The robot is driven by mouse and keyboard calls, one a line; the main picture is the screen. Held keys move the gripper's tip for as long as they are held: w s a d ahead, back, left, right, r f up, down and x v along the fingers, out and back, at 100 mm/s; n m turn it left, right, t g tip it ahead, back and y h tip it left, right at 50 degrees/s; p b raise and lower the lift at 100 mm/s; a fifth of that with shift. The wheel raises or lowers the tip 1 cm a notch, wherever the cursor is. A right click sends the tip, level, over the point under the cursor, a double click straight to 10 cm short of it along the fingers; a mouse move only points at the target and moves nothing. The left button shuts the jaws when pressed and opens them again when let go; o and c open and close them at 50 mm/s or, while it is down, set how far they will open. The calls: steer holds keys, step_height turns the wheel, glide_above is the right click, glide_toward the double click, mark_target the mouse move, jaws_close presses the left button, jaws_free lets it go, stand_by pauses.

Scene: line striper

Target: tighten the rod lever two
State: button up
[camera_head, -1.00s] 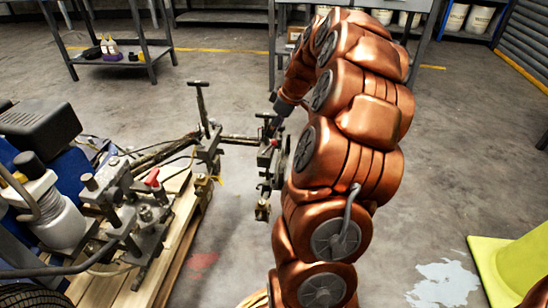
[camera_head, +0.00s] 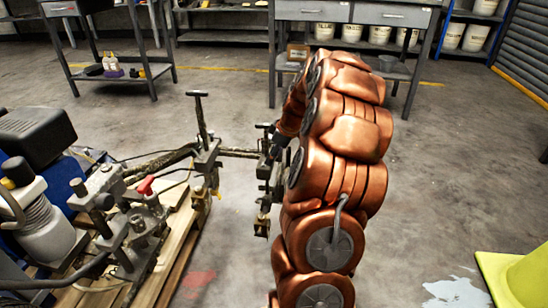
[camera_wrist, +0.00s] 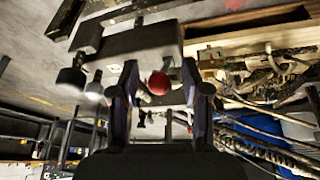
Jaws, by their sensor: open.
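A red ball knob (camera_wrist: 158,83) shows in the wrist view between the two dark fingers of my gripper (camera_wrist: 160,75). The gripper is open, and I cannot tell whether either finger touches the knob. It looks like a lever end, but its number cannot be read. In the head view the line striper (camera_head: 125,215) stands at the left, with a rod (camera_head: 240,152) reaching right to a clamp assembly (camera_head: 264,180). My arm curves down to this assembly and hides part of it. A separate red lever (camera_head: 146,186) sits on the striper nearer the camera.
The striper rests on a wooden pallet (camera_head: 185,235). A T-handled post (camera_head: 200,115) stands close left of the rod's clamp. A yellow object (camera_head: 520,275) lies at the lower right. Workbenches (camera_head: 350,12) stand behind, with clear floor between.

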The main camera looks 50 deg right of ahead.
jaws_close()
stand_by(0.4)
